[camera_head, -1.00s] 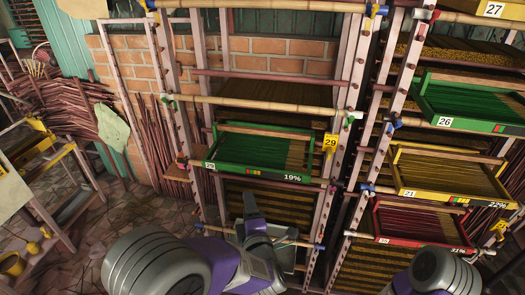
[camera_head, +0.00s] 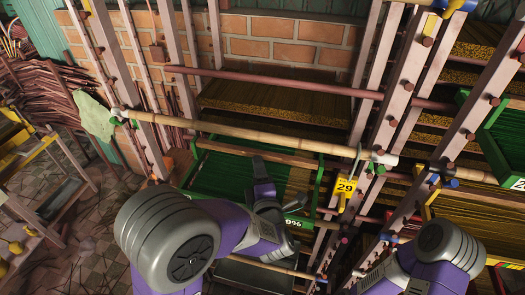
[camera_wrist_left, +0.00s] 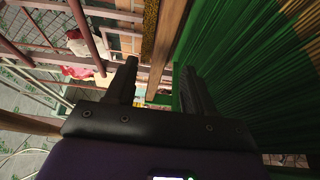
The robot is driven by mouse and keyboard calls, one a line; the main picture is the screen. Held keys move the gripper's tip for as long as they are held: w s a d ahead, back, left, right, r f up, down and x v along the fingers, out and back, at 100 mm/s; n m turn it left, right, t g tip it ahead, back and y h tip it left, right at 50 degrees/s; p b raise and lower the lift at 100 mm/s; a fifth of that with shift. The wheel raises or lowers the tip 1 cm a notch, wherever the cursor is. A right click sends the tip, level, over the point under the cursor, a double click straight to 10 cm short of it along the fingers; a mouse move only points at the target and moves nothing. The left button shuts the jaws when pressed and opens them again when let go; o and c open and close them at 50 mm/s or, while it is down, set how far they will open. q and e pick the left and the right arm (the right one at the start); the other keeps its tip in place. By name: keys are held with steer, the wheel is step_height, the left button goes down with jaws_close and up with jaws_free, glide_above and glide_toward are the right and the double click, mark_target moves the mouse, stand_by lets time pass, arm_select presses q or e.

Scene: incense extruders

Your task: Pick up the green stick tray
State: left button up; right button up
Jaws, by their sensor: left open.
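The green stick tray (camera_head: 218,172) sits on the rack in the middle of the head view, filled with green sticks and some tan ones at its right. My left arm covers part of its front and its label. The tray's green sticks (camera_wrist_left: 255,75) fill the right of that view, and the right finger overlaps the tray's green edge. I cannot tell whether they touch. My right forearm shows at lower right; its jaws do not show.
A bamboo bar (camera_head: 255,136) crosses the rack above the tray, and a yellow tag 29 (camera_head: 345,187) hangs at its right. Another green tray (camera_head: 505,140) and a yellow tray (camera_head: 465,215) are on the right rack. Rack posts stand on both sides.

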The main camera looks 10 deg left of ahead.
mark_target(255, 153)
arm_select(q)
steer(key=shift+w+a+r, duration=0.15)
steer(key=shift+w+r, duration=0.05)
steer(key=shift+w, duration=0.35)
steer(key=x, duration=0.6)
steer(key=shift+w+a+f, duration=0.1)
steer(key=shift+w+f, duration=0.05)
steer(key=shift+f, duration=0.15)
jaws_close()
